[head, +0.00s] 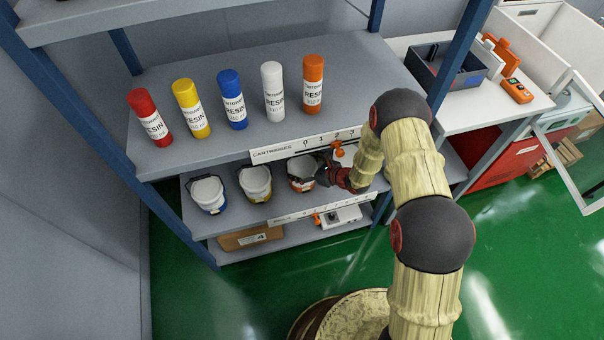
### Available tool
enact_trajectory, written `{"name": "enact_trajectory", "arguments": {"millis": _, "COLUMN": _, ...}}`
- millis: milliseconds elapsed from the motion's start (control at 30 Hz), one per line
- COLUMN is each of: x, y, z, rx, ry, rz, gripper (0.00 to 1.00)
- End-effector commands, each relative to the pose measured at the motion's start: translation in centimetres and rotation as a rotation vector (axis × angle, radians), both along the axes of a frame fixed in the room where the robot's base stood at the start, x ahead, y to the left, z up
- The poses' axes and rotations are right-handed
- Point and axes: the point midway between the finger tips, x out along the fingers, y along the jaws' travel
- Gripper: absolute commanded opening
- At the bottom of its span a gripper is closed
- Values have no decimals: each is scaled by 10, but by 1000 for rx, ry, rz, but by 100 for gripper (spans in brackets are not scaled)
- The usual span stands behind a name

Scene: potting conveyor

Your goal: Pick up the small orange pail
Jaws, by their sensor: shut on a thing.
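My gripper (318,174) reaches in from the right and is shut on the pail's right side near the rim. The fingertips are small and dark here, so their exact hold on the rim or handle is hard to make out. The pail looks upright; I cannot tell whether it touches the shelf.
A blue pail (208,195) and a yellow pail (256,184) stand to the left on the same shelf. Several resin cartridges stand on the shelf above, whose labelled front edge (283,151) overhangs the pails. A cardboard box (250,238) lies below. Blue posts frame the rack.

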Motion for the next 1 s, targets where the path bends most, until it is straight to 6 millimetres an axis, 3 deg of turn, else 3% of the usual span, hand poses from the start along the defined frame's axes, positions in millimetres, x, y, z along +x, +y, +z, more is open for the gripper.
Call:
{"name": "enact_trajectory", "arguments": {"millis": 533, "x": 2, "y": 0, "z": 2, "rx": 2, "ry": -4, "rz": 0, "gripper": 29}}
{"name": "enact_trajectory", "arguments": {"millis": 833, "x": 1, "y": 0, "z": 5, "rx": 1, "ry": -4, "rz": 0, "gripper": 29}}
{"name": "enact_trajectory", "arguments": {"millis": 1000, "x": 2, "y": 0, "z": 21, "rx": 1, "ry": -5, "rz": 0, "gripper": 29}}
